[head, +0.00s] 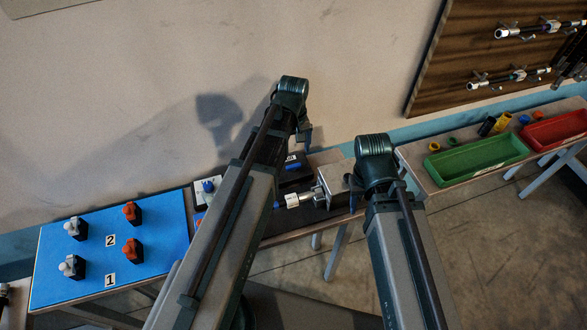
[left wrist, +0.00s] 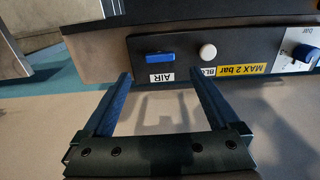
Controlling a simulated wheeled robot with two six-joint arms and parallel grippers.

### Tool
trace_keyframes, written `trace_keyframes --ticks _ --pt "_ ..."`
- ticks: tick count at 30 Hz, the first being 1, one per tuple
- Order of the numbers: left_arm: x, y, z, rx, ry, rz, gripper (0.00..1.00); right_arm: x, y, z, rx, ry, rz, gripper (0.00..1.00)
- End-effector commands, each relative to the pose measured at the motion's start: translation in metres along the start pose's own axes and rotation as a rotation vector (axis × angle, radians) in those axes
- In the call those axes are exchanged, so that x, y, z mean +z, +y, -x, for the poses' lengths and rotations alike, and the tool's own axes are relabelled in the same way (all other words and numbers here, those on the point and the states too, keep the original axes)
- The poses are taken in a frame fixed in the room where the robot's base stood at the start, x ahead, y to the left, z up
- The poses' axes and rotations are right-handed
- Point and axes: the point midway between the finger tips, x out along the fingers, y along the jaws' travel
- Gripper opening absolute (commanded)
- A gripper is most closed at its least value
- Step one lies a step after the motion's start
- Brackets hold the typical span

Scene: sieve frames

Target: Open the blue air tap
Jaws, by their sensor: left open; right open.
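The blue air tap (left wrist: 160,57) is a short blue bar lying level across a dark panel, with a white AIR label (left wrist: 160,78) beside it. In the head view the blue tap (head: 293,167) shows on the dark box below my left wrist. My left gripper (left wrist: 161,82) is open and empty, its two fingers pointing at the panel on either side of the tap's line. The tap appears beyond the fingertips, apart from them. My right gripper (head: 355,197) is open near the metal block, partly hidden by its wrist.
The panel also has a white button (left wrist: 208,51), a yellow MAX 2 bar label (left wrist: 240,69) and a blue knob (left wrist: 303,52). A blue board (head: 110,250) with taps stands left. Green (head: 475,160) and red (head: 553,130) trays stand right. The wall is close behind.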

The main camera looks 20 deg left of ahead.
Motion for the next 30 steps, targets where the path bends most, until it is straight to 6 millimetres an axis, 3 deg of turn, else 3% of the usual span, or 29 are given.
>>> trace_keyframes --ticks 1,12,17,26,30 --pt "0.0 0.0 -0.015 0.0 0.0 0.0 0.95 -0.001 -0.002 -0.015 0.0 0.0 0.0 0.5" --pt "0.0 0.0 -0.064 0.0 0.0 0.0 0.95 -0.004 -0.006 -0.064 0.0 0.0 -0.002 0.5" --pt "0.0 0.0 -0.073 0.0 0.0 0.0 0.95 -0.004 -0.007 -0.073 0.0 0.0 -0.002 0.5" --pt "0.0 0.0 -0.073 0.0 0.0 0.0 0.95 -0.004 -0.007 -0.072 0.0 0.0 -0.002 0.5" --pt "0.0 0.0 -0.073 0.0 0.0 0.0 0.72 -0.004 -0.007 -0.072 0.0 0.0 -0.002 0.5"
